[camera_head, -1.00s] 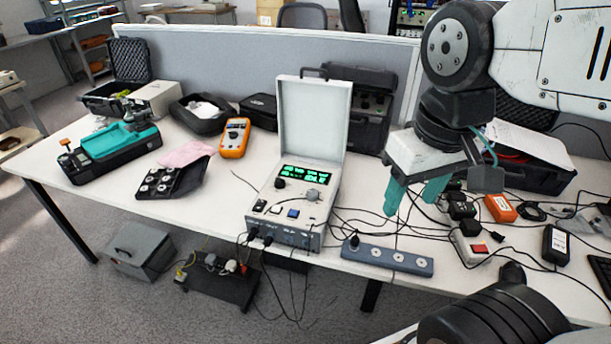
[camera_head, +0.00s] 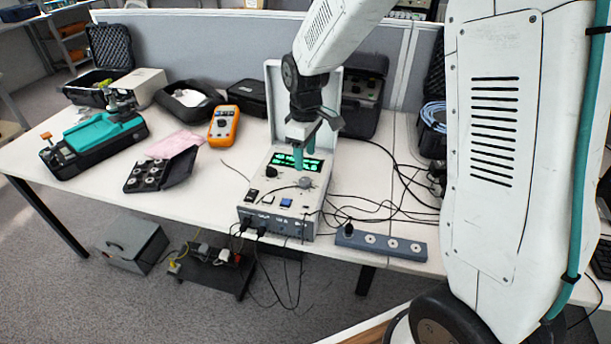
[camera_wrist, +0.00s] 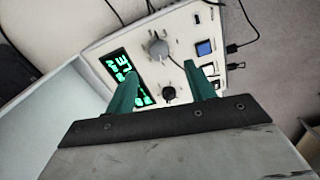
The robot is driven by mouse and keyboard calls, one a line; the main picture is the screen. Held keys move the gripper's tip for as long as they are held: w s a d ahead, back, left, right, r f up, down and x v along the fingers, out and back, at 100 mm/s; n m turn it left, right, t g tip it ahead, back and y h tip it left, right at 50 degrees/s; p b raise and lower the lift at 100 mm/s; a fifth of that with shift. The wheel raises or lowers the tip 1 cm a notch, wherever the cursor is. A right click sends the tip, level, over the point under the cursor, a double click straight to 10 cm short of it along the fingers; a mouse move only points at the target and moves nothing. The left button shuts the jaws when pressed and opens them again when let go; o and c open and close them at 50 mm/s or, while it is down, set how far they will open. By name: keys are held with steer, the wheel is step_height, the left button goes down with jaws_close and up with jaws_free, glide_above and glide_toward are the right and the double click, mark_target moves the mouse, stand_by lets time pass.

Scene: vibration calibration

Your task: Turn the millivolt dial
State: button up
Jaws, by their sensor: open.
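The calibrator box (camera_head: 262,200) stands on the table with its lid raised and green digits lit. Its panel has a grey dial (camera_head: 305,183) and a black dial (camera_head: 271,171); their labels are too small to read, so I cannot tell which is the millivolt one. My gripper (camera_head: 304,156) is open and empty above the panel, near the display. In the wrist view, the grey dial (camera_wrist: 158,47) lies just beyond the teal fingertips (camera_wrist: 162,72). The black dial (camera_wrist: 169,92) shows between the fingers. Neither dial is visibly gripped.
A blue button (camera_wrist: 204,48) sits beside the dials. The raised lid (camera_head: 272,95) stands behind the panel, close to my arm. Cables and a power strip (camera_head: 380,242) lie to the right. An orange multimeter (camera_head: 224,126) is at the left.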

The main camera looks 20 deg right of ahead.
mark_target(305, 180)
step_height(305, 180, down, 8)
steer(key=shift+w+f, duration=0.1)
stand_by(0.4)
steer(key=c, duration=1)
